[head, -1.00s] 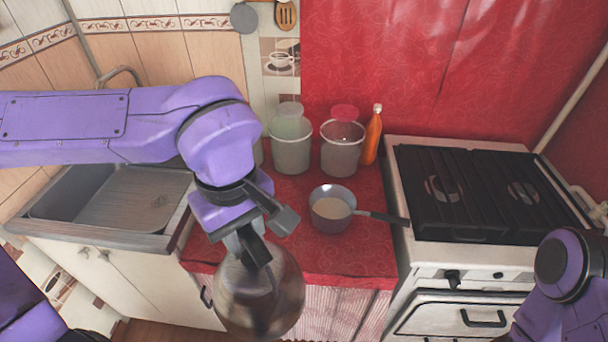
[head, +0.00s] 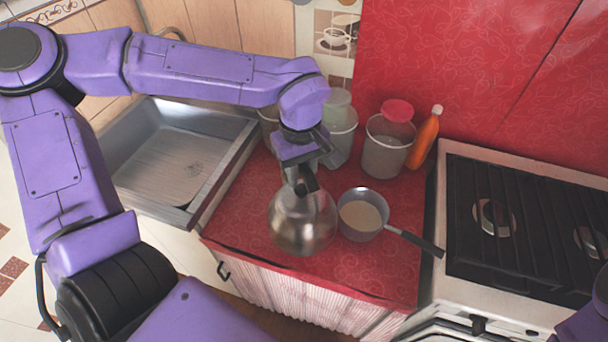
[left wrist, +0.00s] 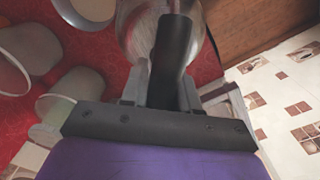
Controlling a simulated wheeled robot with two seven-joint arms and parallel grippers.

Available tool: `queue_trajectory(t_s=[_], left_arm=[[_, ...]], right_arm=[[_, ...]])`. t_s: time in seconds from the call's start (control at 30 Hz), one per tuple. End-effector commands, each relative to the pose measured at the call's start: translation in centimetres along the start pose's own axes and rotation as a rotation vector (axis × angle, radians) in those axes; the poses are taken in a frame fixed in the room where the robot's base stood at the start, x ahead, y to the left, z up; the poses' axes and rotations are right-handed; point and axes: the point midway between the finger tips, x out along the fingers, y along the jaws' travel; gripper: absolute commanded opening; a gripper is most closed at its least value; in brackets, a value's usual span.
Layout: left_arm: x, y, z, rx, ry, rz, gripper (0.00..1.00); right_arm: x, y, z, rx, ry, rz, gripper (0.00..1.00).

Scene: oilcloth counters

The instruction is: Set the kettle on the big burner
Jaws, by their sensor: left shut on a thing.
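The round metal kettle (head: 303,232) is over the red counter, left of the saucepan. My left gripper (head: 303,182) is shut on the kettle's dark handle from above. The left wrist view shows the black handle (left wrist: 174,50) between the fingers and the shiny kettle body (left wrist: 137,28) beyond. I cannot tell whether the kettle's base touches the counter. The stove (head: 468,283) stands at the right with a black grate. Its left burner (head: 494,217) and part of its right burner (head: 590,240) show through the grate. My right gripper is out of view.
A saucepan (head: 362,214) with pale contents stands right beside the kettle, its handle pointing toward the stove. Behind are a red-lidded container (head: 387,150), a greenish container (head: 342,135) and an orange bottle (head: 425,140). A metal sink (head: 170,165) is at the left.

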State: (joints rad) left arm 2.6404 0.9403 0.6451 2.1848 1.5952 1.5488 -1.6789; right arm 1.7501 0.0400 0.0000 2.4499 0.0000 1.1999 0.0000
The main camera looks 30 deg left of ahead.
Motion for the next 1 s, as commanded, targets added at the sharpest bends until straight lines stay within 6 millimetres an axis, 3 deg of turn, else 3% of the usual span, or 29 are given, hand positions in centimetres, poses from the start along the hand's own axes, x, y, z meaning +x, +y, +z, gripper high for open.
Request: queue_trajectory(t_s=[0.33, 0.5, 0.93, 0.97, 1.0], left_arm=[[3.7, 1.7, -2.8, -0.002, -0.001, -0.001, 0.0], [6.3, 1.7, -2.7, 0.001, 0.0, 0.001, 0.0], [7.0, 1.7, -2.7, 0.0, 0.0, 0.003, 0.0], [7.1, 1.6, -2.7, -0.001, -0.001, 0.0, 0.36], [7.1, 1.6, -2.7, -0.001, -0.001, 0.001, 0.49]], right_arm=[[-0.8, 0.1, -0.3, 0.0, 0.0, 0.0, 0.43], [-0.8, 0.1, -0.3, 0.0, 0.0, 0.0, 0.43], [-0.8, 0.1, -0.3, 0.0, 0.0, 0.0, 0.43], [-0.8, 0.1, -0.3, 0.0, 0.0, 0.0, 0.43], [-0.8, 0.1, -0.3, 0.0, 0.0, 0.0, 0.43]])
